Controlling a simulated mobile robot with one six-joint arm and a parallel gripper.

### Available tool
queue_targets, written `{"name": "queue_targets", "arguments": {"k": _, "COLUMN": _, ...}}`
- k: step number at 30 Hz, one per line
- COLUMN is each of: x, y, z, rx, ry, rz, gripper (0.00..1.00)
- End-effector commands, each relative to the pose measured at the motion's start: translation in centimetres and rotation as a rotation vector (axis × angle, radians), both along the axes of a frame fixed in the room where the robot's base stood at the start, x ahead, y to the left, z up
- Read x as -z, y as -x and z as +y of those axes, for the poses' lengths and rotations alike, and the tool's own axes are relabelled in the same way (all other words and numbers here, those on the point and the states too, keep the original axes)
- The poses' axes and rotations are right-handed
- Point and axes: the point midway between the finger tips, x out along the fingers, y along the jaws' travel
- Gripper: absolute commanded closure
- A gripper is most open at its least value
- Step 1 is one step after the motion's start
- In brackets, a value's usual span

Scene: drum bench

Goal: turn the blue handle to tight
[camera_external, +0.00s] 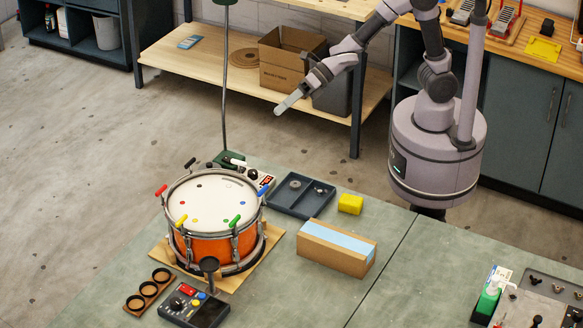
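The orange drum (210,247) with a white head (212,203) stands on a wooden board (272,237) on the green-grey bench. Small coloured handles sit around its rim. The blue handle (262,191) is at the drum's right side, small in view; whether it is tight or loose does not show. My gripper (283,106) is in the air above and beyond the drum, up and right of the blue handle in the picture, well apart from it. Its pale fingers point down and left. They overlap from this side, so I cannot tell if they are open or shut.
Other rim handles are red (161,190), black (190,162), white (236,161), green (235,220) and yellow (181,222). A lamp stem (225,90) rises behind the drum. A dark tray (301,196), yellow block (350,204) and cardboard box (338,262) stand to its right.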

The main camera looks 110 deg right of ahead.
Motion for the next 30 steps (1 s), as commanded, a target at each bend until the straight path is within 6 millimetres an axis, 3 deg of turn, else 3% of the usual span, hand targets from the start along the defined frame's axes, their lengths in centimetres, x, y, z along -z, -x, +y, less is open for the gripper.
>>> {"name": "queue_targets", "arguments": {"k": 1, "x": 1.4, "y": -1.2, "z": 2.4, "rx": -0.225, "ry": 0.171, "rz": -0.075, "gripper": 0.67}}
{"name": "queue_targets", "arguments": {"k": 3, "x": 3.5, "y": -1.7, "z": 5.8, "rx": -0.523, "ry": 0.377, "rz": -0.224, "gripper": 0.67}}
{"name": "queue_targets", "arguments": {"k": 7, "x": 5.7, "y": -0.8, "z": 9.2, "rx": -0.803, "ry": 0.549, "rz": -0.412, "gripper": 0.67}}
{"name": "queue_targets", "arguments": {"k": 11, "x": 6.7, "y": -1.5, "z": 10.7, "rx": -0.849, "ry": 0.576, "rz": -0.452, "gripper": 0.67}}
{"name": "queue_targets", "arguments": {"k": 21, "x": 10.5, "y": -7.8, "z": 17.1, "rx": -0.844, "ry": 0.574, "rz": -0.448, "gripper": 0.67}}
{"name": "queue_targets", "arguments": {"k": 30, "x": 12.4, "y": -11.4, "z": 20.6, "rx": -0.841, "ry": 0.573, "rz": -0.447, "gripper": 0.67}}
